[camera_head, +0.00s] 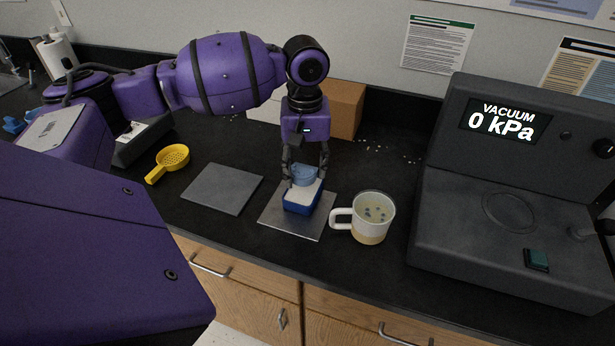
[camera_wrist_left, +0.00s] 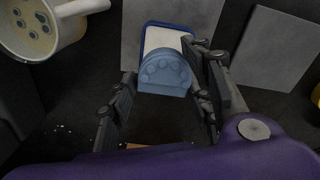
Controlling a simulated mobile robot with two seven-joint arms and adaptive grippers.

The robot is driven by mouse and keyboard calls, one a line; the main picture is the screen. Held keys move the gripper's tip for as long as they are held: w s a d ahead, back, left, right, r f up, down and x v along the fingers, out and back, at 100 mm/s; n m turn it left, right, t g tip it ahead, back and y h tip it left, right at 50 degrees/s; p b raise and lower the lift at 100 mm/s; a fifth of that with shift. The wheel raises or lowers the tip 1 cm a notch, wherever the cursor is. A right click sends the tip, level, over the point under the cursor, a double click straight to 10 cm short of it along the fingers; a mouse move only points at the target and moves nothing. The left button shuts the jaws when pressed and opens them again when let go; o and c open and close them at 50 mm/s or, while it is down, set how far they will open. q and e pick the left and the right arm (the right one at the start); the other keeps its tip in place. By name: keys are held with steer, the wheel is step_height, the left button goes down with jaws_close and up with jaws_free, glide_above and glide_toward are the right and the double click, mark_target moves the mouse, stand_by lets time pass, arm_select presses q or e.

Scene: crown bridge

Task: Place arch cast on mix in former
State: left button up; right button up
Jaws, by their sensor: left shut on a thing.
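The arch cast (camera_head: 305,176) is light blue, with a row of rounded tooth marks that shows in the left wrist view (camera_wrist_left: 165,73). My left gripper (camera_head: 306,170) points down and is shut on the cast. The former (camera_head: 300,208) is a small dark-blue open box below the cast. White mix (camera_head: 301,194) fills it; it also shows in the left wrist view (camera_wrist_left: 162,38). The cast overlaps the back part of the former in the picture. I cannot tell whether it touches the mix. My right gripper is not in view.
The former stands on a grey metal plate (camera_head: 281,222). A white mug (camera_head: 371,232) stands close to its right. An empty grey plate (camera_head: 222,188) and a yellow strainer (camera_head: 172,158) are at left. A vacuum machine (camera_head: 470,225) reading 0 kPa stands at right. A cardboard box (camera_head: 345,106) is behind.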

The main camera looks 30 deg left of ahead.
mark_target(306, 178)
arm_select(q)
steer(key=shift+w+f, duration=0.2)
steer(key=shift+f, duration=0.1)
steer(key=shift+w+a+f, duration=0.15)
steer(key=shift+f, duration=1.45)
steer(key=o, duration=1.2)
steer(key=shift+f, duration=0.15)
step_height(306, 178, up, 12)
steer(key=shift+r+p, duration=0.15)
steer(key=shift+p, duration=0.15)
